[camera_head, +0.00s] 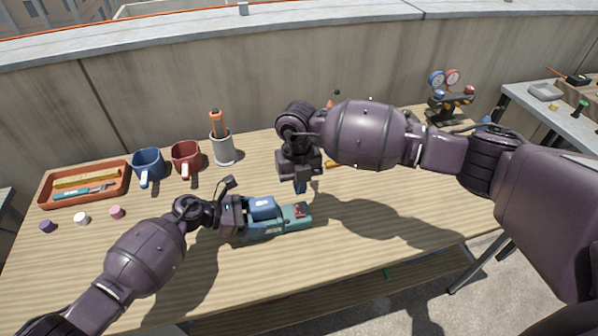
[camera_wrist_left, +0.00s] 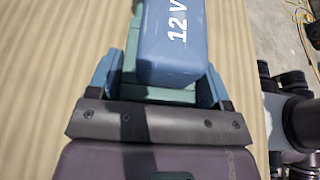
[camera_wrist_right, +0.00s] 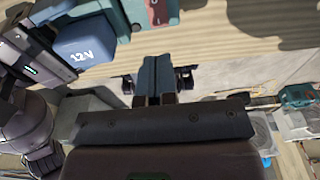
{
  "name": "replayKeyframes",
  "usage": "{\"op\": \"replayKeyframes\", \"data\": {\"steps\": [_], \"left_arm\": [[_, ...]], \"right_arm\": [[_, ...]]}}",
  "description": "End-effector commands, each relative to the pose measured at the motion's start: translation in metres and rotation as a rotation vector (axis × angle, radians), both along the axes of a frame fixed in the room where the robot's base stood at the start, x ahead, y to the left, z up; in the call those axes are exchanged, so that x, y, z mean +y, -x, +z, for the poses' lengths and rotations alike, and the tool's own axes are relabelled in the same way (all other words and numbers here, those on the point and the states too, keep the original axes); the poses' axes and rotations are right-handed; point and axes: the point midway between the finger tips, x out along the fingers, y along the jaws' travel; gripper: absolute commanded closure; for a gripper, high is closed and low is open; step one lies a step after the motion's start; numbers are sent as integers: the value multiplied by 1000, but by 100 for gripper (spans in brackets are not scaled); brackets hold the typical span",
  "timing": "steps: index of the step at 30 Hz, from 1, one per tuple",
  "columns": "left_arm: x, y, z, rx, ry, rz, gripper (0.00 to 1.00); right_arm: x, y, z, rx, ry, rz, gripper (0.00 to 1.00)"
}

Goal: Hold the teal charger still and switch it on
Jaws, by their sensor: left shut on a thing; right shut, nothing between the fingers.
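The teal charger (camera_head: 272,228) lies on the wooden table with a blue 12 V battery (camera_head: 263,207) seated on it. A red switch area (camera_head: 299,210) is at its right end. My left gripper (camera_head: 246,217) is shut on the charger from the left; in the left wrist view its fingers sit either side of the teal body (camera_wrist_left: 165,95) below the battery. My right gripper (camera_head: 300,186) is shut and empty, pointing down just above the charger's right end. In the right wrist view its closed fingertips (camera_wrist_right: 154,65) are apart from the charger, whose red switch area (camera_wrist_right: 158,10) shows above them.
Small caps lie in front of the tray. A gauge set (camera_head: 446,95) stands at the back right. The front right tabletop is clear.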

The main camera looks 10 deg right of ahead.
Motion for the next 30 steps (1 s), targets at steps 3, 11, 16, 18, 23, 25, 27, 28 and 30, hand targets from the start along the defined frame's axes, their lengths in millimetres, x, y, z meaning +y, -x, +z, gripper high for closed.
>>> {"op": "replayKeyframes", "data": {"steps": [3, 11, 16, 18, 23, 25, 27, 28, 30], "left_arm": [[2, 0, -3, 1, -7, 1, 67], [2, 1, -4, 1, -7, 1, 67], [2, 1, -4, 1, -7, 1, 67], [2, 1, -4, 1, -7, 1, 67], [2, 1, -4, 1, -7, 1, 67], [2, 1, -4, 1, -7, 0, 67], [2, 1, -4, 1, -7, 0, 67], [2, 1, -4, 1, -7, 0, 67], [2, 1, -4, 1, -7, 0, 67]], "right_arm": [[1, 3, -23, 3, -1, 0, 100], [0, 8, -61, 2, -1, 0, 100], [0, 9, -73, 1, 0, 0, 100], [0, 10, -76, 1, 0, 1, 100], [0, 10, -77, 0, -1, 1, 100], [0, 10, -77, 0, -1, 1, 100], [0, 10, -77, 0, -1, 1, 100], [0, 10, -77, 0, 0, 1, 100], [0, 10, -79, 0, 0, 1, 100]]}}
